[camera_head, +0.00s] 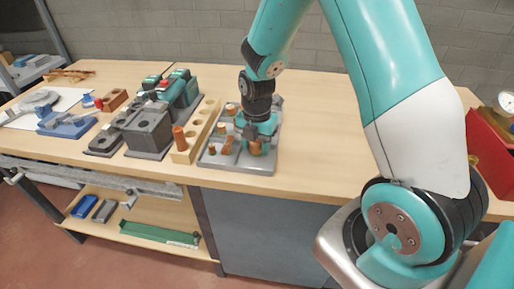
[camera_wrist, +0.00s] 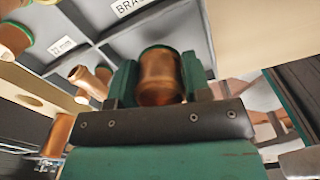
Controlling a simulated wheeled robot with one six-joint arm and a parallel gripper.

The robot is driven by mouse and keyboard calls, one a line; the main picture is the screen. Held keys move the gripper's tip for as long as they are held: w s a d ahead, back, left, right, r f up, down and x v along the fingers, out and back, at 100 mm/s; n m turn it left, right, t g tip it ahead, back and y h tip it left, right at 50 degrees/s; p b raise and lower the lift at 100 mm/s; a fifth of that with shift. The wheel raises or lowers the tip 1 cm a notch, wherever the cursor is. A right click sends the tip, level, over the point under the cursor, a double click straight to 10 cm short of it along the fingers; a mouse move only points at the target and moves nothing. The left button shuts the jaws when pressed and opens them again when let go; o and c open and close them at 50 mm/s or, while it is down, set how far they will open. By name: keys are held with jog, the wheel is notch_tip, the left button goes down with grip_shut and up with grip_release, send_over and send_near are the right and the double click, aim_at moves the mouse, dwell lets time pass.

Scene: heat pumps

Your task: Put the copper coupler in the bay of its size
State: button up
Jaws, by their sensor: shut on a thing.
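My gripper (camera_head: 258,146) is over the front right part of a grey compartment tray (camera_head: 245,167) on the workbench. It is shut on a copper coupler (camera_wrist: 160,75), which sits between its two green fingers in the wrist view. The coupler also shows low at the gripper's tip in the head view (camera_head: 255,149). I cannot tell whether it touches the tray floor. Other copper fittings (camera_head: 228,146) stand in the bays to the left. In the wrist view a label (camera_wrist: 62,47) reading about 22 mm marks one bay, and another label is partly cut off.
A wooden block with holes (camera_head: 197,130) stands just left of the tray, with a copper piece (camera_head: 180,138) upright in it. Grey machine blocks (camera_head: 150,130) stand further left. A red bin (camera_head: 489,140) is at the far right. The bench right of the tray is clear.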

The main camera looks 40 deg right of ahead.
jog(key=shift+f, duration=1)
jog(key=shift+f, duration=0.15)
jog(key=o, duration=0.9)
